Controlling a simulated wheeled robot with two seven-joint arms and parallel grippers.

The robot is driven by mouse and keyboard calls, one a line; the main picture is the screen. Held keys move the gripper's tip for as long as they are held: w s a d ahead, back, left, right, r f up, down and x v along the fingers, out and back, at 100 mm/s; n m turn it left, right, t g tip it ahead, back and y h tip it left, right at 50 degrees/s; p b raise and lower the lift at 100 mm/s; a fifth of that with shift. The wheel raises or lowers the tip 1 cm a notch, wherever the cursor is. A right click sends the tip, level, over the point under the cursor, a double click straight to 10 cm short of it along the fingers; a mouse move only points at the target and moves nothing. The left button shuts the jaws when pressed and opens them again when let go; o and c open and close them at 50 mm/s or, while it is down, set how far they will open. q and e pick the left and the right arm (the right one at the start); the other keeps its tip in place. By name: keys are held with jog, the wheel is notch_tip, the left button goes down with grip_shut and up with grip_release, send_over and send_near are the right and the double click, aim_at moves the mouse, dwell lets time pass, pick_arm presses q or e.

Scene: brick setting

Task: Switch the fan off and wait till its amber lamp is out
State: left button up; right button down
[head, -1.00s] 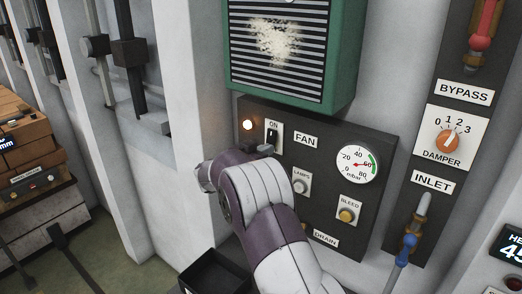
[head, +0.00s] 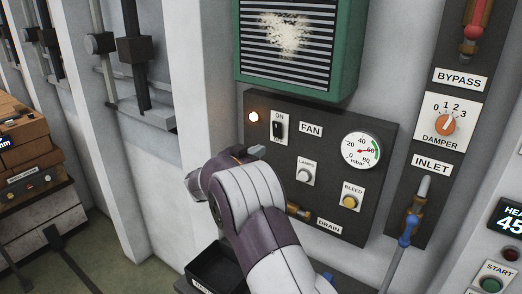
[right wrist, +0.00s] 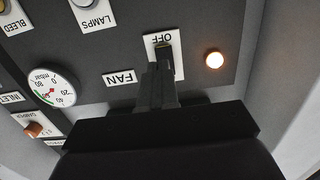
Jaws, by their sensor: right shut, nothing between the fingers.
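The fan switch (head: 278,129) is a dark toggle on a white plate marked ON above and OFF below. I cannot tell which way its lever is set. The amber lamp (head: 254,117) to its left is lit, and it also glows in the right wrist view (right wrist: 214,60). My right gripper (head: 257,151) is shut and empty, just below the switch plate in the head view. In the upside-down right wrist view its fingers (right wrist: 158,82) cover part of the switch plate (right wrist: 150,42). My left gripper is not in view.
The fan panel also bears a pressure gauge (head: 361,150) near 60 mbar, a LAMPS button (head: 304,174) and a BLEED knob (head: 349,202). A green louvred box (head: 350,60) is above. A dark tray (head: 205,263) lies below; the damper dial (head: 446,124) is to the right.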

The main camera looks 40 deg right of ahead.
jog(key=w+a+f+n+t+y+b, duration=0.1)
jog(key=a+f+n+t+y+b, duration=0.2)
jog(key=a+f+y, duration=0.65)
jog(key=w+a+f+n+t+y+b, duration=0.1)
jog(key=a+f+n+t+y, duration=0.4)
jog(key=a, duration=0.7)
pick_arm(q)
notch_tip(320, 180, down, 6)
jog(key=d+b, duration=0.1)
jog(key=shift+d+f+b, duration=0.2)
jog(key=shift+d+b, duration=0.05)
jog(key=shift+b, duration=0.15)
pick_arm(e)
jog(key=s+a+f+n+g, duration=0.1)
jog(key=s+f+n+g, duration=0.1)
jog(key=s, duration=0.7)
jog(key=s+a+f+n+g+y, duration=0.1)
jog(key=s+a+f+n+g, duration=0.1)
jog(key=s+f+g, duration=0.3)
jog(key=s+a+f+n+g+y, duration=0.1)
jog(key=s+a+f+n+g, duration=0.1)
jog(key=s, duration=1)
jog(key=shift+s+f+n+g, duration=0.45)
jog(key=shift+f+g, duration=0.35)
jog(key=shift+g, duration=0.4)
